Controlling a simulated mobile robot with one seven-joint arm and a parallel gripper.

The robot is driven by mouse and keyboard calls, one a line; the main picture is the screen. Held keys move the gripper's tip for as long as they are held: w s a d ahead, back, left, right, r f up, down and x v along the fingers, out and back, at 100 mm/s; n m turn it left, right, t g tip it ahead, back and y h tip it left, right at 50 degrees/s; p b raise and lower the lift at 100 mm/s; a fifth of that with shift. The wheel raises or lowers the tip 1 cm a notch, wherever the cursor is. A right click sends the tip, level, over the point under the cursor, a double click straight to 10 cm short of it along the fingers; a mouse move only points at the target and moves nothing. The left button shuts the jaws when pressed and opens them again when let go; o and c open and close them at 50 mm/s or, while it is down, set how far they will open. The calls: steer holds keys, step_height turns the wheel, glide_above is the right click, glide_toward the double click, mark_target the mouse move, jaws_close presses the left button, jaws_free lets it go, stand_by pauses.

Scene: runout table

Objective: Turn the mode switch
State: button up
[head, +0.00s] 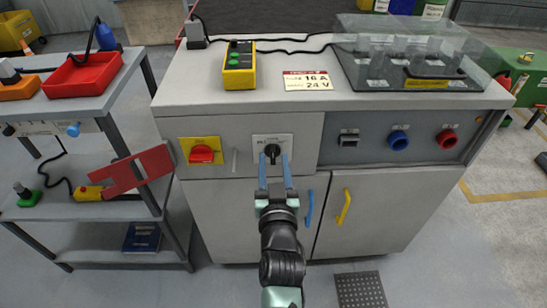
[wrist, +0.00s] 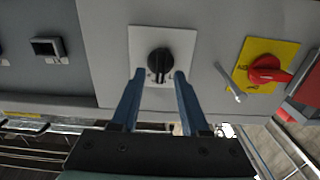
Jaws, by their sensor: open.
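The mode switch (head: 272,151) is a black rotary knob on a white square plate on the front of the grey cabinet. In the wrist view the knob (wrist: 160,61) sits at the upper middle with its ridge close to upright. My gripper (head: 273,160) is in front of the plate with two blue fingers apart. In the wrist view its fingertips (wrist: 159,73) are to either side of the lower part of the knob. I cannot tell whether either finger touches it. The plate's lettering is partly hidden and too small to read.
A red switch on a yellow plate (head: 202,151) and a small grey lever (head: 235,161) are left of the mode switch in the head view. Blue (head: 399,140) and red (head: 447,139) sockets are to the right. Blue (head: 310,208) and yellow (head: 343,206) door handles are below.

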steer(key=shift+w, duration=0.5)
jaws_close()
